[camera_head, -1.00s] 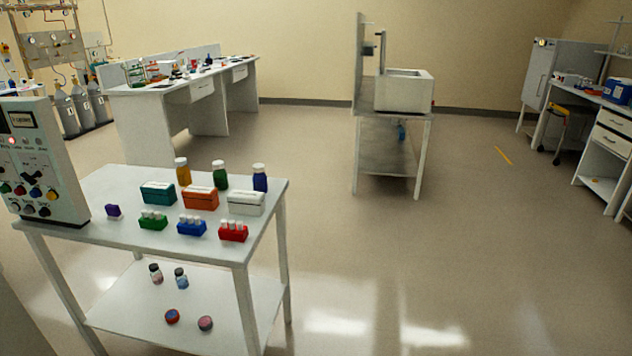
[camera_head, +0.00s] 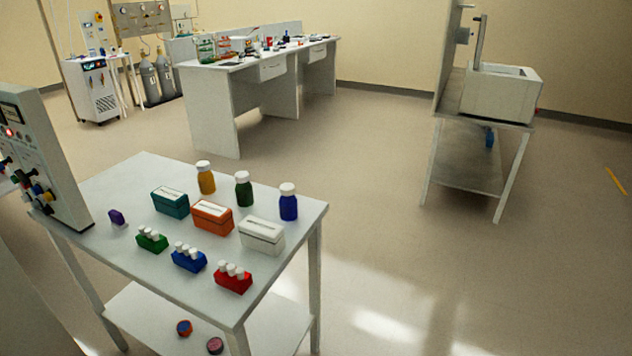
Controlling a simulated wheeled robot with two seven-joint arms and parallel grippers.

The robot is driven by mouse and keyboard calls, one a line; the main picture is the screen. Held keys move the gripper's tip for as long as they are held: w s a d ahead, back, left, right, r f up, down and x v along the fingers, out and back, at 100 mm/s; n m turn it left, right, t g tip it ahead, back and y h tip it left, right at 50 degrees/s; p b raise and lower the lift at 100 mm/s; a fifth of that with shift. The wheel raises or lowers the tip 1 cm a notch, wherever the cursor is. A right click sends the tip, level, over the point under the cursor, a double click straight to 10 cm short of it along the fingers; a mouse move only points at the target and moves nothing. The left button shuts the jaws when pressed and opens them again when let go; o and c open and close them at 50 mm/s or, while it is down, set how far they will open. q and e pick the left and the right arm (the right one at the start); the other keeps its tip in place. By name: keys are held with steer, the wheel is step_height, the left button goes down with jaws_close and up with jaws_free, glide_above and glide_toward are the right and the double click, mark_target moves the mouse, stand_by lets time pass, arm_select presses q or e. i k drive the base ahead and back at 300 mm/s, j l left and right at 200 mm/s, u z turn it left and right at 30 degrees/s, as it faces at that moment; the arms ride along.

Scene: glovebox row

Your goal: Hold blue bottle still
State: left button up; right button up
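The blue bottle (camera_head: 288,203) has a white cap and stands upright near the far right corner of the white table (camera_head: 140,270). A green bottle (camera_head: 244,190) and an amber bottle (camera_head: 205,178) stand to its left in a row. The white box (camera_head: 262,236) is just in front of the blue bottle. Neither of my grippers is in view, and nothing touches the blue bottle.
Teal (camera_head: 170,203) and orange (camera_head: 212,217) boxes and green, blue and red vial racks (camera_head: 233,279) crowd the table. A control panel (camera_head: 48,165) stands at its left. A sink stand (camera_head: 500,95) is at back right. Floor right of the table is clear.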

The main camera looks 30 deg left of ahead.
mark_target(287, 204)
steer(key=i, duration=2.3)
steer(key=i+u, duration=0.4)
steer(key=i+l+u, duration=0.2)
steer(key=u, duration=0.2)
steer(key=i+l+u, duration=0.4)
steer(key=i+j, duration=0.05)
steer(key=j, duration=0.05)
